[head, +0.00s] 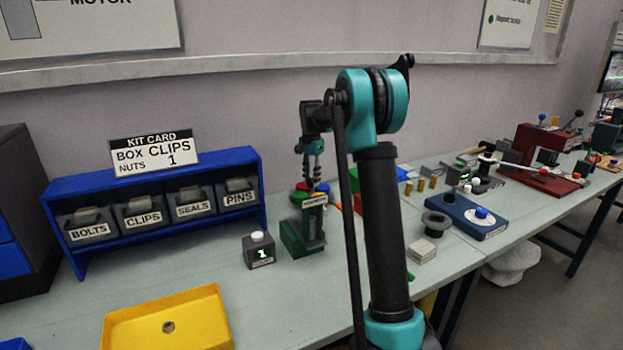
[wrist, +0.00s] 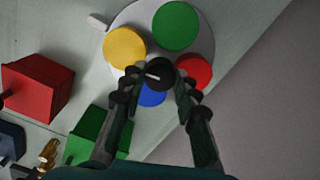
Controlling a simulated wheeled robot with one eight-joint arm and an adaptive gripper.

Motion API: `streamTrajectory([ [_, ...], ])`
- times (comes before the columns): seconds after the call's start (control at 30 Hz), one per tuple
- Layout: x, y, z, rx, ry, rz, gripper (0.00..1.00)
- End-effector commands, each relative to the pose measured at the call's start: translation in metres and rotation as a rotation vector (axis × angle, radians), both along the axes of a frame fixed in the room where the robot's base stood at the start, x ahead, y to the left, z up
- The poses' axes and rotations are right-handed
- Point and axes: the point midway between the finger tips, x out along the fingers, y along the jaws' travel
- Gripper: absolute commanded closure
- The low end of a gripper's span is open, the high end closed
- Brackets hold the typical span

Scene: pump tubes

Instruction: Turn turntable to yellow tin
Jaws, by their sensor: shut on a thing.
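The turntable (wrist: 207,52) is a pale round disc in the wrist view. On it sit a yellow tin (wrist: 125,47), a green tin (wrist: 175,26), a red tin (wrist: 195,72) and a blue tin (wrist: 152,97), partly hidden. A black knob (wrist: 158,75) stands at its middle. My gripper (wrist: 157,84) is shut on the black knob. A small pale marker (wrist: 97,21) lies at the disc's edge, up and left of the yellow tin.
Red (wrist: 40,86) and green (wrist: 88,133) boxes stand left of the turntable in the wrist view. In the head view, a green stand (head: 303,237), a counter box (head: 259,250), a blue bin rack (head: 158,165) and a yellow tray (head: 200,303) are nearby.

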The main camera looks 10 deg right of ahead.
Motion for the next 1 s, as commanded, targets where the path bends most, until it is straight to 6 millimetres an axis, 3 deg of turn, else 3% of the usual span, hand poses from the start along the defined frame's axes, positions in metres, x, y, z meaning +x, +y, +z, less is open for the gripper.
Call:
streamTrajectory([
  [0.37,0.0003,-0.0001,0.0003,0.0,-0.001,-0.151,1.0],
  [0.9,0.0003,-0.0001,0.0003,0.0,-0.001,-0.172,1.0],
  [0.93,0.0003,-0.0001,0.0003,0.0,-0.001,-0.172,0.66],
  [1.0,0.0003,-0.0001,0.0002,0.0,-0.001,-0.172,0.58],
])
